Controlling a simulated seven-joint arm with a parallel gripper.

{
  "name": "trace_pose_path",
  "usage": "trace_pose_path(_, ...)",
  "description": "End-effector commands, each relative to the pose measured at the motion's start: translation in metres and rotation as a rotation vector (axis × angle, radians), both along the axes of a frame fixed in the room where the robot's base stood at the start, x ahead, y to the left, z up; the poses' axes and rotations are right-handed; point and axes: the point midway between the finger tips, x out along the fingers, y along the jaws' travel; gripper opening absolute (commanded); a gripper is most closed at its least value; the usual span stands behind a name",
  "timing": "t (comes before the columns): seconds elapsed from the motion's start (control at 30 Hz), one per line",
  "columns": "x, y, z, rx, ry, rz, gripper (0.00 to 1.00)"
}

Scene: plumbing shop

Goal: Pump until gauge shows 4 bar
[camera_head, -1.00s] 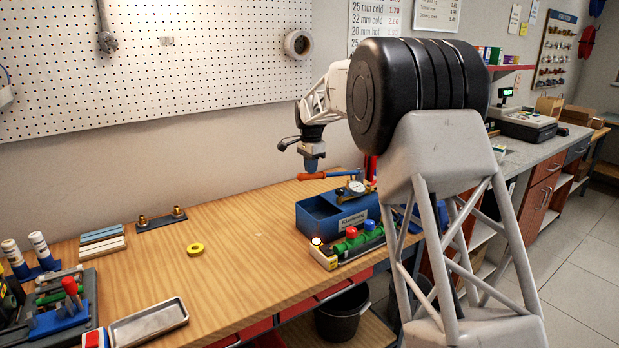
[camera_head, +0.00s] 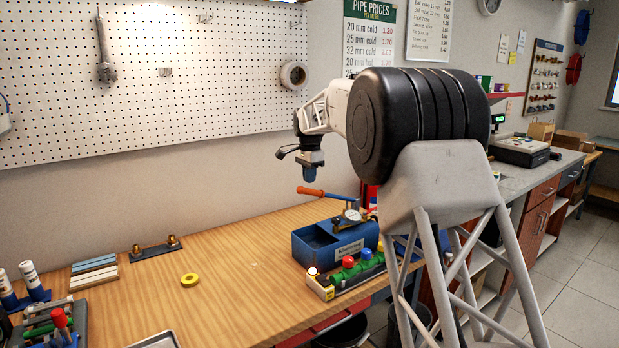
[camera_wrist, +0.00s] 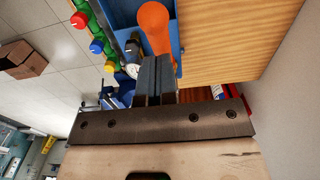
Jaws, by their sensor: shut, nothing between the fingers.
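The test pump is a blue open box (camera_head: 312,245) on the wooden bench, with a round white-faced gauge (camera_head: 352,215) at its back right. The gauge's needle is too small to read; the gauge also shows in the wrist view (camera_wrist: 131,70). The pump's lever has an orange handle (camera_head: 311,191) on a blue rod, raised above the box and tilted with its handle end up. My gripper (camera_head: 309,177) is shut and empty, pointing down just above the handle, apparently slightly apart from it. In the wrist view, the closed fingers (camera_wrist: 156,66) lie over the orange handle (camera_wrist: 154,25).
A green manifold with red and blue knobs (camera_head: 348,262) stands right in front of the box. A pegboard wall (camera_head: 200,80) rises behind. The bench around the ring is clear.

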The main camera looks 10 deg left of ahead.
Motion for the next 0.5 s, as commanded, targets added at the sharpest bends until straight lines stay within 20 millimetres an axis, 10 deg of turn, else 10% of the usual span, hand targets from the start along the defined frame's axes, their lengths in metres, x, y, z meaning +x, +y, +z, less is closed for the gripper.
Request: trace_pose_path(0.5,-0.005,0.005,-0.043,-0.001,0.002,0.001,0.00)
